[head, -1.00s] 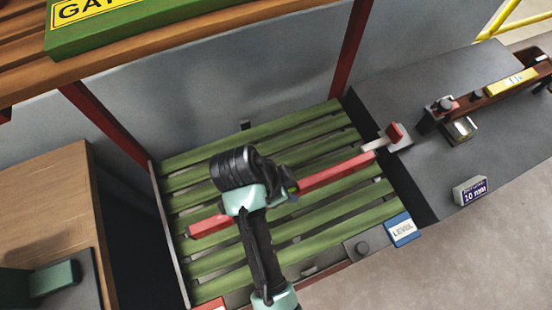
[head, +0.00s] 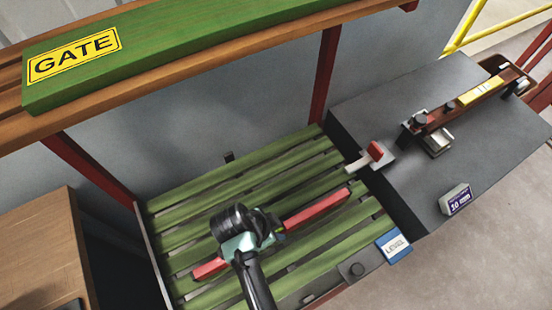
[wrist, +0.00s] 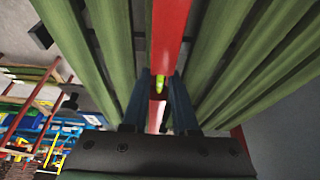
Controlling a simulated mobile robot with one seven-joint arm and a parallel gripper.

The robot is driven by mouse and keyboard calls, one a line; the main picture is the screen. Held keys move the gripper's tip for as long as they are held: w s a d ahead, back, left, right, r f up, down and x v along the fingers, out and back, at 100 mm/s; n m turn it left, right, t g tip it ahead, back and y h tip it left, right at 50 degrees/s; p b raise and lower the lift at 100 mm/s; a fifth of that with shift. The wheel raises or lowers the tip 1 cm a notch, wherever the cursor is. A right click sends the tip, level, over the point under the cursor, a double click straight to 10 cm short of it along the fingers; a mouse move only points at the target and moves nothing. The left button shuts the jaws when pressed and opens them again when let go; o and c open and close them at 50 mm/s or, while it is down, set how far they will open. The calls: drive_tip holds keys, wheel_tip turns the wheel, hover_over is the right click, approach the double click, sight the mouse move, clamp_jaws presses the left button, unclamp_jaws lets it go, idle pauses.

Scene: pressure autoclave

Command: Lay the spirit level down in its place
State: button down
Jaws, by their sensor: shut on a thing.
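The spirit level is a long red bar (head: 318,207) with a small yellow-green vial, which shows in the wrist view (wrist: 158,83). My wrist hides part of the bar in the head view. I cannot tell whether the bar touches the slats. A blue and white LEVEL label (head: 394,246) stands at the rack's front right corner.
A small fitting with a red block (head: 374,150) stands just beyond the bar's right end. A dark bench (head: 400,165) to the right carries a brown bar device (head: 470,100) and a 10 mm block (head: 456,199). A wooden shelf with a green GATE board (head: 190,40) overhangs the back.

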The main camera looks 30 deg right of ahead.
drive_tip(key=shift+f, duration=0.1)
drive_tip(key=c, duration=0.7)
unclamp_jaws()
drive_tip(key=v, duration=1.2)
drive_tip(key=shift+a, duration=0.1)
